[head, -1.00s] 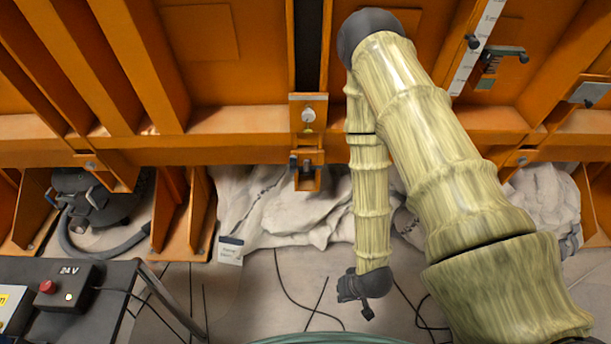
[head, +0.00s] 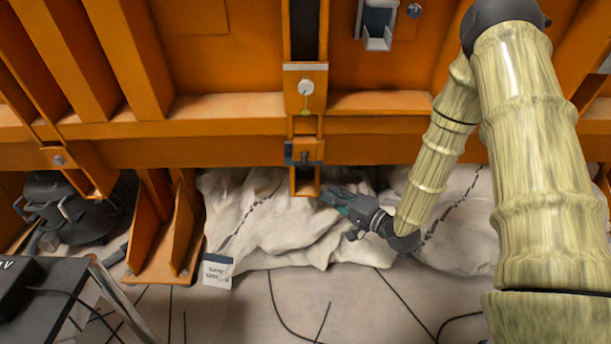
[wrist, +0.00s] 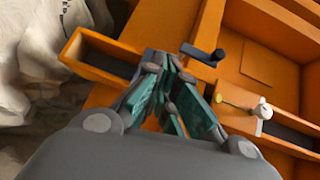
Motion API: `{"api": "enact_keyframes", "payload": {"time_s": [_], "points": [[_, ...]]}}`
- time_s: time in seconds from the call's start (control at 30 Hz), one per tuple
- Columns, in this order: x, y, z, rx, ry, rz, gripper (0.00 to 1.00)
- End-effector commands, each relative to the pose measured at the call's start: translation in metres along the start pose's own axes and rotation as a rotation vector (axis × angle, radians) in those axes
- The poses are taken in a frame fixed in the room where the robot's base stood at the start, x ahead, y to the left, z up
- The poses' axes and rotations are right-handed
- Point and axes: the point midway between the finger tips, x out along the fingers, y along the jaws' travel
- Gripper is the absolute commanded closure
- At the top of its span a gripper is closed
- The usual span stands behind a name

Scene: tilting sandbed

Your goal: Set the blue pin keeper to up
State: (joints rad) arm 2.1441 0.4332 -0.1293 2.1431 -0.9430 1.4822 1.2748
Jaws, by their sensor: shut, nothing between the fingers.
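The likely pin keeper (head: 290,152) is a small dark blue-grey piece on the orange bracket below the beam, in the middle of the head view. In the wrist view a dark blue-grey lever (wrist: 203,54) with a round end shows just beyond and right of the fingertips. Its exact setting is hard to tell. My gripper (head: 336,198) is shut and empty, just right of the bracket's lower end, with its fingers pointing left toward it. In the wrist view my gripper (wrist: 167,72) lies close to the orange bracket; I cannot tell whether they touch.
The orange beam (head: 220,148) runs across above my gripper. A white round knob (head: 306,88) sits above the bracket and shows in the wrist view (wrist: 262,110). White crumpled sheeting (head: 290,225) lies behind and below. A grey holder (head: 378,25) is at the top.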

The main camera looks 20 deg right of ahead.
Motion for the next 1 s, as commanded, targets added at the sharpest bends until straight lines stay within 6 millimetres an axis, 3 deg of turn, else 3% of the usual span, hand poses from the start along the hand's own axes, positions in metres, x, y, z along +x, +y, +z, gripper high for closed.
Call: {"api": "enact_keyframes", "payload": {"time_s": [0.03, 0.3, 0.57, 0.77, 1.0], "points": [[0.001, 0.007, -0.008, 0.029, -0.002, -0.057, 1.0], [-0.008, -0.019, -0.037, 0.188, -0.079, -0.305, 1.0], [-0.015, -0.033, -0.046, 0.248, -0.127, -0.387, 1.0], [0.002, -0.041, -0.045, 0.248, -0.13, -0.389, 1.0], [0.037, -0.055, -0.042, 0.247, -0.129, -0.388, 1.0]]}}
